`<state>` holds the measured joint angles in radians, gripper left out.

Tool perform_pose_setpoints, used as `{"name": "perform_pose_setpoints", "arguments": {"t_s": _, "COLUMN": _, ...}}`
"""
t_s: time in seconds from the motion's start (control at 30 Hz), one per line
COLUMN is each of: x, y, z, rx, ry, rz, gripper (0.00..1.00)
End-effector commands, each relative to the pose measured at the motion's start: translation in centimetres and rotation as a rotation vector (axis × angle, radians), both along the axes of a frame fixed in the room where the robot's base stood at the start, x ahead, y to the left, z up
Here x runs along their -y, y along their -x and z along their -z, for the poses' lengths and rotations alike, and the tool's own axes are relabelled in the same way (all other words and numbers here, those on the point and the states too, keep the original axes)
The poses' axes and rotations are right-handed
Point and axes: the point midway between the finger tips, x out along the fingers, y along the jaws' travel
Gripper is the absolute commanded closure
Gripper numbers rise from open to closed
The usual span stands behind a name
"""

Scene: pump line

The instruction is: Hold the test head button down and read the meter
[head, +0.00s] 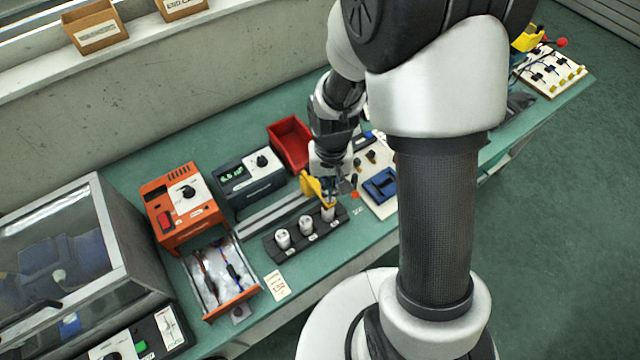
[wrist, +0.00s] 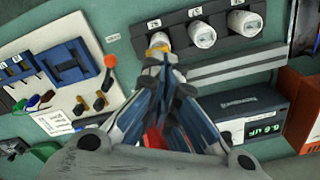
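My gripper (wrist: 160,62) points down over the end white cylinder (head: 328,214) of a black holder strip (head: 272,249). Its fingertips are together, with nothing clearly visible between them. A yellow part (head: 311,187) shows beside the fingers, and a yellow-orange ring (wrist: 158,38) shows at the cylinder's top, by the fingertips. I cannot tell whether the tips touch or press it; the button itself is hidden. The meter (head: 249,181) is a dark box with a knob.
Two other white cylinders (head: 283,239) stand in the strip. An orange box (head: 181,208), an open drawer of leads (head: 220,275) and a red bin (head: 290,143) surround the spot. A white board with a blue block (head: 381,184) and an orange knob (wrist: 110,61) lie close by.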

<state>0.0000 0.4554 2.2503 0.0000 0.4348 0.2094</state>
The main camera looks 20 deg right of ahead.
Motion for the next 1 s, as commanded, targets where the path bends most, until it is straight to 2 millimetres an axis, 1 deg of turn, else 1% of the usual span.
{"name": "perform_pose_setpoints", "arguments": {"t_s": 0.3, "x": 0.0, "y": 0.2, "z": 0.1, "rx": -0.004, "ry": 0.0, "rz": 0.0, "gripper": 1.0}}
{"name": "perform_pose_setpoints", "arguments": {"t_s": 0.43, "x": 0.0, "y": 0.2, "z": -0.2, "rx": -0.004, "ry": 0.0, "rz": 0.0, "gripper": 1.0}}
{"name": "perform_pose_setpoints", "arguments": {"t_s": 1.0, "x": 0.0, "y": 0.0, "z": -4.3, "rx": -0.001, "ry": 0.0, "rz": 0.0, "gripper": 1.0}}
